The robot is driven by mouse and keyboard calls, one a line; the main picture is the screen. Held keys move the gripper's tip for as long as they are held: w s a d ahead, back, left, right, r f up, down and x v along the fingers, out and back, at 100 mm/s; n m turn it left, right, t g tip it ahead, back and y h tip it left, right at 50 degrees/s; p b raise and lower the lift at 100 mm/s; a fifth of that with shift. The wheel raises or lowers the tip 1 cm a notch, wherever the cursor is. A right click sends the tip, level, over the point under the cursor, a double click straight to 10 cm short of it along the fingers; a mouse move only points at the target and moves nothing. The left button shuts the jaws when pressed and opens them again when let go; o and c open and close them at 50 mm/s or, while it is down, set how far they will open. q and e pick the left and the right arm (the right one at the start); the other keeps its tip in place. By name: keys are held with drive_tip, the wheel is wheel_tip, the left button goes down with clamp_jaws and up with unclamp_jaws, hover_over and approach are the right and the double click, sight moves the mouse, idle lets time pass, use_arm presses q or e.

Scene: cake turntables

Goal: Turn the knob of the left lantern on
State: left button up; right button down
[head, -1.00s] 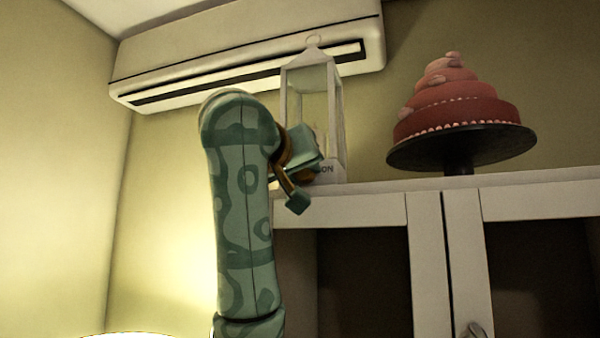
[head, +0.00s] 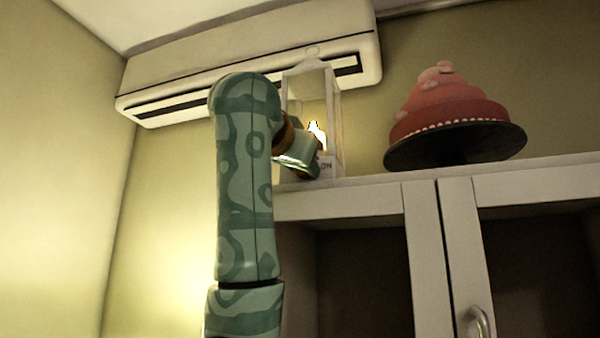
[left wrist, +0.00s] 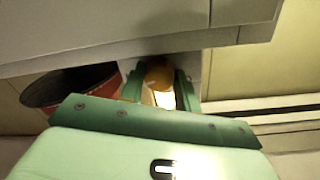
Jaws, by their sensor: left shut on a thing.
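The white lantern (head: 334,105) stands on top of the cabinet, with a bright flame-like light glowing inside. The knob is hidden in the head view. My right gripper is out of view.
A pink and red tiered cake (head: 440,105) sits on a dark turntable (head: 480,146) to the right of the lantern. An air conditioner (head: 190,88) hangs on the wall behind. The white cabinet (head: 425,250) has glazed doors below.

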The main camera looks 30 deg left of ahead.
use_arm(q)
drive_tip(key=shift+s+r+m, duration=0.1)
drive_tip(key=shift+r+m, duration=0.05)
drive_tip(key=shift+m, duration=0.15)
drive_tip(key=o, duration=1)
drive_tip(key=shift+d, duration=0.1)
drive_tip(key=s+d+b, duration=0.1)
drive_tip(key=s+b, duration=0.1)
drive_tip(key=s, duration=0.3)
drive_tip(key=s+d+b, duration=0.1)
drive_tip(key=s+b, duration=0.2)
drive_tip(key=s, duration=0.2)
drive_tip(key=s+d+b, duration=0.1)
drive_tip(key=s+b, duration=0.2)
drive_tip(key=s, duration=0.3)
drive_tip(key=shift+s+d+r, duration=0.1)
drive_tip(key=shift+d+r, duration=0.05)
drive_tip(key=shift+r, duration=0.1)
